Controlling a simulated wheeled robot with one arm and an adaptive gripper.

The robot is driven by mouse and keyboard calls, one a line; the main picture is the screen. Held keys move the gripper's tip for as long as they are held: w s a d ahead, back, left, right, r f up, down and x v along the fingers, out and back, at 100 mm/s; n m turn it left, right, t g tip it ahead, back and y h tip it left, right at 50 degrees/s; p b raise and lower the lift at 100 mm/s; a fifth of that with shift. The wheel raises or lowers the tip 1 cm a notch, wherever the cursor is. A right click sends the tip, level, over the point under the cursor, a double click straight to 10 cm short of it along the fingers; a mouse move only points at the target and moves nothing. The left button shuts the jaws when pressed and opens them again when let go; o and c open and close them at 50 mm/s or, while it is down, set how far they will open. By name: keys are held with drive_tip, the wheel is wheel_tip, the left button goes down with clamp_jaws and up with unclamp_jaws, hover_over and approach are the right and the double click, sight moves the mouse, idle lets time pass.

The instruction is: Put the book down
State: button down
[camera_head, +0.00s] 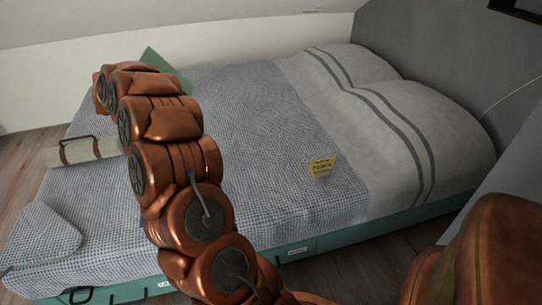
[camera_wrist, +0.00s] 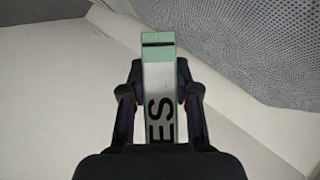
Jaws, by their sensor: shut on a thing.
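My gripper (camera_wrist: 159,82) is shut on the book (camera_wrist: 158,52), with one dark finger on each side of it. In the wrist view the book has a pale green edge with a dark band, and a white face with the large black letters "ES". In the head view a green corner of the book (camera_head: 163,64) shows beyond my bent arm, near the far left side of the bed (camera_head: 240,95). My gripper is hidden behind my arm there. I cannot tell whether the book touches anything below it.
A cream roll with a brown strap (camera_head: 80,150) lies at the bed's left edge, and a checked cushion (camera_head: 42,240) at the near left corner. Much of the cover's middle is clear. A white duvet (camera_head: 375,120) covers the right side.

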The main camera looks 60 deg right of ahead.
drive_tip(key=s+d+f+m+g+y, duration=0.1)
drive_tip(key=s+d+f+m+g, duration=0.15)
drive_tip(key=s+f+m, duration=0.4)
drive_tip(key=s+d+f+m+g+y+p, duration=0.1)
drive_tip(key=s+d+f+m+g, duration=0.15)
drive_tip(key=s, duration=0.65)
drive_tip(key=s+d+f+m+g+y, duration=0.1)
drive_tip(key=s+d+f+m+g, duration=0.1)
drive_tip(key=s+d+f+m, duration=0.35)
drive_tip(key=s+a+f+m+b, duration=0.1)
drive_tip(key=s+f+b, duration=0.1)
drive_tip(key=s+f, duration=0.1)
drive_tip(key=s+a+f+m+g+y+b, duration=0.1)
drive_tip(key=s+f+m+b, duration=0.1)
drive_tip(key=s+f, duration=0.2)
drive_tip(key=s+a+f+m+g+y+b, duration=0.1)
drive_tip(key=s+f+m+b, duration=0.1)
drive_tip(key=s+f, duration=0.1)
drive_tip(key=shift+s+a+f+m, duration=0.15)
drive_tip(key=shift+s+f+m, duration=0.1)
drive_tip(key=shift+f, duration=0.35)
drive_tip(key=shift+f, duration=0.4)
drive_tip(key=c, duration=0.8)
unclamp_jaws()
drive_tip(key=shift+o, duration=0.2)
drive_tip(key=shift+w+a, duration=0.1)
drive_tip(key=shift+w, duration=0.05)
